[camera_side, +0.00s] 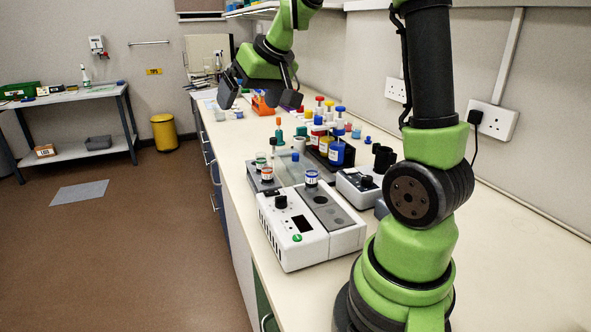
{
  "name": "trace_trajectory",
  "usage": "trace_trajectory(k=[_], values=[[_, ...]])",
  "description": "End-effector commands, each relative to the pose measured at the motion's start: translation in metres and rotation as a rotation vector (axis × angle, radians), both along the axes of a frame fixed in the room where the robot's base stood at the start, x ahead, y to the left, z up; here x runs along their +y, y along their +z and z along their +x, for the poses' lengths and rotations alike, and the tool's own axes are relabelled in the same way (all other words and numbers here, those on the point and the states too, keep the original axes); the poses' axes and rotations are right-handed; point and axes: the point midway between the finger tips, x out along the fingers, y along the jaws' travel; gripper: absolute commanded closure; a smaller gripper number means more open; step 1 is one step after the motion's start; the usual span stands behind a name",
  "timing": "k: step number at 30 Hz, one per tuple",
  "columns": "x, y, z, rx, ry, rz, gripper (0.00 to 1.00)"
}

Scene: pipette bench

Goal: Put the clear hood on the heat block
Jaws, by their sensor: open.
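The white instrument that looks like the heat block (308,240) stands on the near part of the bench. It has a black knob, a dark display and a grey top plate with round spots. A pale see-through shape that looks like the clear hood (290,166) is just behind it, among small vials; its edges are hard to make out. My gripper (258,101) is farther back over the bench, fingers spread and pointing down. It is open, with nothing seen held, and well apart from the hood and the block.
A rack with blue-, red- and yellow-capped bottles (337,153) stands right of the hood. A smaller white device with a knob (357,188) is beside the block. An orange item (263,107) is behind my gripper. The bench's left strip (232,150) is mostly clear.

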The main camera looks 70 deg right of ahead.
Motion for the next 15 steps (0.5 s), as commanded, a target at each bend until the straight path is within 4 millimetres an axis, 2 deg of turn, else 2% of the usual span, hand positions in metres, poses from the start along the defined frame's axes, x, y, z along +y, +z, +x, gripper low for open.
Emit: trace_trajectory(k=[1, 3, 6, 9, 12, 15], values=[[-0.031, -0.017, 0.007, 0.019, -0.033, -0.01, 0.0], [-0.07, -0.04, 0.012, 0.036, -0.061, -0.034, 0.0], [-0.124, -0.076, 0.009, 0.063, -0.101, -0.064, 0.0], [-0.166, -0.109, -0.002, 0.087, -0.134, -0.09, 0.0], [-0.194, -0.135, -0.014, 0.107, -0.155, -0.107, 0.0], [-0.209, -0.15, -0.023, 0.119, -0.166, -0.118, 0.0]])
